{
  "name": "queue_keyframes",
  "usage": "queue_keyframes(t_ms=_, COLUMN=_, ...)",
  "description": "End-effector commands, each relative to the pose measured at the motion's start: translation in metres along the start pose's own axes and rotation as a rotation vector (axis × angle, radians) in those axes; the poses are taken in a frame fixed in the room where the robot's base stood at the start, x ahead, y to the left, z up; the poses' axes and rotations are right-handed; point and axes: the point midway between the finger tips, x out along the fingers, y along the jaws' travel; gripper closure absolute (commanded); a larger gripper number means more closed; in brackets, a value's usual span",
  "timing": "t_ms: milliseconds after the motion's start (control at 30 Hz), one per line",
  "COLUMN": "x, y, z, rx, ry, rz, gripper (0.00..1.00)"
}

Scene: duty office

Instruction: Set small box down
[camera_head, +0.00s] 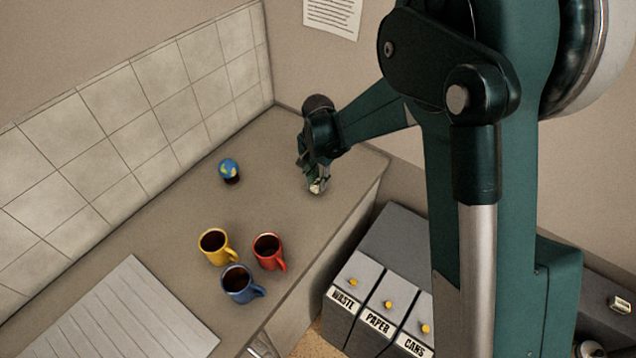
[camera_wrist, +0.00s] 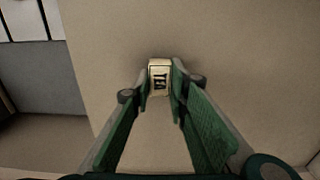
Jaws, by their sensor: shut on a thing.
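The small box (camera_wrist: 158,80) is pale with dark marks on its face. In the wrist view it sits between the tips of my gripper (camera_wrist: 160,88), which is shut on it. In the head view my gripper (camera_head: 317,183) points down over the far right end of the counter (camera_head: 290,140), with the small box (camera_head: 318,187) at its tips. The box is close to the counter top; I cannot tell whether it touches it.
A yellow mug (camera_head: 214,247), a red mug (camera_head: 268,251) and a blue mug (camera_head: 239,284) stand nearer on the counter. A small globe (camera_head: 229,170) stands by the tiled wall. Labelled bins (camera_head: 378,300) stand below the counter's right edge. The counter around my gripper is clear.

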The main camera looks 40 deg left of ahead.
Motion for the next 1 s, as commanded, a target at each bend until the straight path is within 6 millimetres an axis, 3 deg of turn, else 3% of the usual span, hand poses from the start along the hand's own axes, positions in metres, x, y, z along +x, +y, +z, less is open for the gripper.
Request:
queue_keyframes(t_ms=567, x=0.0118, y=0.0000, z=0.0000, rx=0.000, ry=0.000, rz=0.000, gripper=0.92)
queue_keyframes(t_ms=600, x=0.0115, y=0.0000, z=0.0000, rx=0.000, ry=0.000, rz=0.000, gripper=0.80)
queue_keyframes(t_ms=700, x=0.0109, y=0.0000, z=0.0000, rx=0.000, ry=0.000, rz=0.000, gripper=0.68)
queue_keyframes(t_ms=1000, x=0.0107, y=0.0001, z=0.0000, rx=0.000, ry=0.000, rz=0.000, gripper=0.68)
